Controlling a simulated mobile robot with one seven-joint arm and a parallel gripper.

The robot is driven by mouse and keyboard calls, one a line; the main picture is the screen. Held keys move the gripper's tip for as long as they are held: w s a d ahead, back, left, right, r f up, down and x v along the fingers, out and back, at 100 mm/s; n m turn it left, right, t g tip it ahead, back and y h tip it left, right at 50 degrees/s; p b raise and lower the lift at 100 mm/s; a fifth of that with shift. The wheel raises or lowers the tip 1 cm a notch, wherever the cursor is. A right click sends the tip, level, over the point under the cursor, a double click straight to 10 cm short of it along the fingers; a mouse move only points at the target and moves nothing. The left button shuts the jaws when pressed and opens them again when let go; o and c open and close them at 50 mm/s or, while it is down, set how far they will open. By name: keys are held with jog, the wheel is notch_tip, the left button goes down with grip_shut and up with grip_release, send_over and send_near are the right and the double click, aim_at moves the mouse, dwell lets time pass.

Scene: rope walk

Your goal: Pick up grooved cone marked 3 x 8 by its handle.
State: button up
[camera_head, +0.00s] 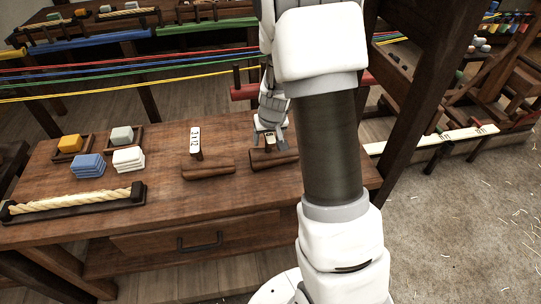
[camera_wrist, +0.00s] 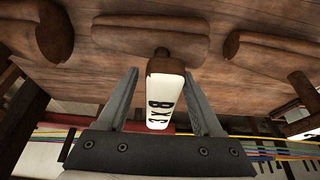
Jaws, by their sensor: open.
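The grooved cone marked 3 x 8 (camera_wrist: 150,38) lies in the middle of the wrist view, a brown wooden body on the bench. Its handle (camera_wrist: 160,98) points toward the camera, with a white label whose characters appear turned. My gripper (camera_wrist: 160,78) is open, with one finger on each side of this handle; whether either finger touches it I cannot tell. In the head view the cone (camera_head: 272,160) lies just below my gripper (camera_head: 268,134), which partly hides its handle.
Similar wooden cones flank it in the wrist view, left (camera_wrist: 62,22) and right (camera_wrist: 262,45). Coloured ropes (camera_head: 130,78) stretch behind the bench.

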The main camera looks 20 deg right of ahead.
jog(key=shift+w+f, duration=0.2)
jog(key=shift+f, duration=0.15)
grip_shut()
dwell(1.2)
